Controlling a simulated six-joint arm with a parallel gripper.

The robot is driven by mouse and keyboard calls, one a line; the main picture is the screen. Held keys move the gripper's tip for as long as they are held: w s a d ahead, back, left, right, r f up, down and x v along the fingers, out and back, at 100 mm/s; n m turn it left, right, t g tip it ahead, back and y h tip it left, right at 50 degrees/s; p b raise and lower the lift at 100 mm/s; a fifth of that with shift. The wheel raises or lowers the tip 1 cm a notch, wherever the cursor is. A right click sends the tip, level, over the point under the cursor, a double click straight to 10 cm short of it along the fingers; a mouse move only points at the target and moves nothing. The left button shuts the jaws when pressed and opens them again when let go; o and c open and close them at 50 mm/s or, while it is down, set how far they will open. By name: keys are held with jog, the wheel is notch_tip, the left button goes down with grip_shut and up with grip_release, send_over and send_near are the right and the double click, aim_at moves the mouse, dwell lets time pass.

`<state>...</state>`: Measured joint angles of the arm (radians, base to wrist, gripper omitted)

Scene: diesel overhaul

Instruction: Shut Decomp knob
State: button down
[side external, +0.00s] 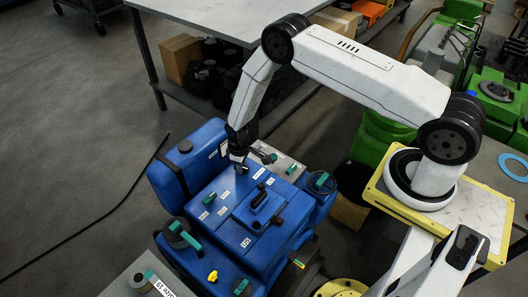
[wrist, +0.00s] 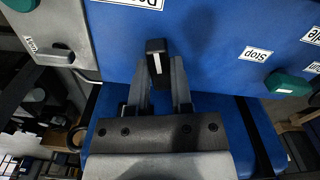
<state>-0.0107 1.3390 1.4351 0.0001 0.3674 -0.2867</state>
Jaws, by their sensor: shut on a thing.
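The Decomp knob appears to be the black knob with a white pointer line (wrist: 156,62) in the wrist view. It stands on the blue engine cover, and a partly cut-off label (wrist: 138,3) starting with "De" lies above it. My gripper (wrist: 161,80) has its two fingers on either side of this knob and is shut on it. In the side view my gripper (side external: 239,163) reaches down to the back edge of the blue engine (side external: 222,187), and the knob is mostly hidden there.
A teal knob (wrist: 288,84) sits near a "Stop" label (wrist: 256,54) at right in the wrist view. Several teal knobs and levers stand on the engine, including one (side external: 209,199) just left of my gripper. A grey workbench (side external: 220,15) stands behind.

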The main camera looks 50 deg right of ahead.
jog(key=shift+n, duration=5.7)
jog(key=n, duration=0.3)
